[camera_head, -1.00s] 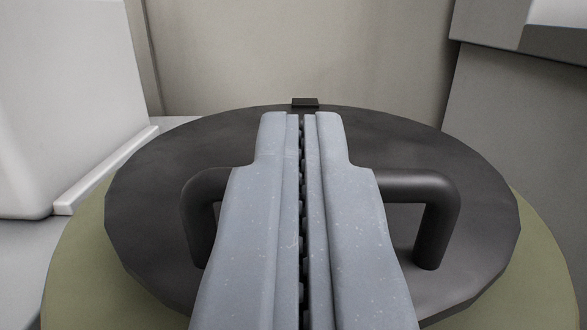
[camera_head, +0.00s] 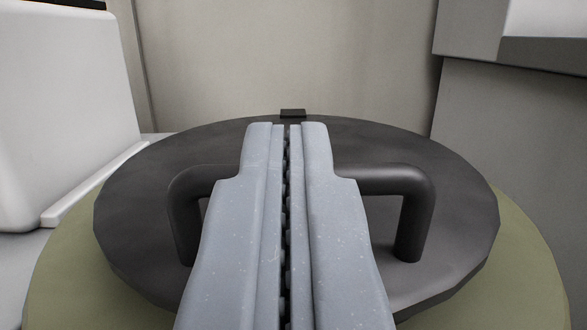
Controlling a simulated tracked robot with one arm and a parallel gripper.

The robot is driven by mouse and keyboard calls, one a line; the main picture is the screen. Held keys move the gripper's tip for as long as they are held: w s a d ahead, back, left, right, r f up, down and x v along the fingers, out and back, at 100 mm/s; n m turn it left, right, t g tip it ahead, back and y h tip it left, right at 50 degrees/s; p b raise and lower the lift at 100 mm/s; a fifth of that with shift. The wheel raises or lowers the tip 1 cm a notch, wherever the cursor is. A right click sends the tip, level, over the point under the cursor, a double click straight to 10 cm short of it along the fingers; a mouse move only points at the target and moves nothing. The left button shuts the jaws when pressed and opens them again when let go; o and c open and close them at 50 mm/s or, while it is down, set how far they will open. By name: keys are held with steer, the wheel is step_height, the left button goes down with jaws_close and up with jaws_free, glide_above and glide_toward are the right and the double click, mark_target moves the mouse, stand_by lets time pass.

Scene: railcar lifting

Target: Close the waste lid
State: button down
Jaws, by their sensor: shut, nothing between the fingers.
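The waste lid (camera_head: 440,225) is a dark grey disc with a raised dark bar handle (camera_head: 412,215). It lies roughly flat over the olive-green round body (camera_head: 525,275) of the waste bin. A small dark tab (camera_head: 293,113) sits at the lid's far edge. My gripper (camera_head: 287,128) is shut and empty, with its two grey fingers pressed together. It lies over the middle of the lid and hides the centre of the handle. I cannot tell whether the fingers touch the handle or the lid.
A white box-shaped object (camera_head: 65,110) stands at the left, close to the bin. A beige wall (camera_head: 290,60) is behind the lid. A grey cabinet-like block (camera_head: 515,140) stands at the right. Little free room shows around the bin.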

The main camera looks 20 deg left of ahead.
steer(key=r+p+v, duration=0.2)
steer(key=p+v, duration=0.1)
steer(key=v, duration=0.6)
steer(key=w+d+r+h+p, duration=0.1)
steer(key=w+d+r+h, duration=0.25)
steer(key=r, duration=0.85)
steer(key=w+d+r+h, duration=0.25)
steer(key=d+r, duration=0.25)
steer(key=r, duration=0.7)
steer(key=s+d+r+m+g+h+p, duration=0.1)
steer(key=s+d+r, duration=0.15)
steer(key=r, duration=0.55)
steer(key=s+d+r+m+h, duration=0.1)
steer(key=s+d+r, duration=0.15)
steer(key=r, duration=0.45)
steer(key=s+d+r+m+g+h+p, duration=0.1)
steer(key=s+d+r+m+g, duration=0.1)
steer(key=s+r, duration=1.5)
steer(key=shift+s+d+m, duration=0.15)
steer(key=shift+s+m, duration=0.45)
steer(key=shift+s, duration=0.15)
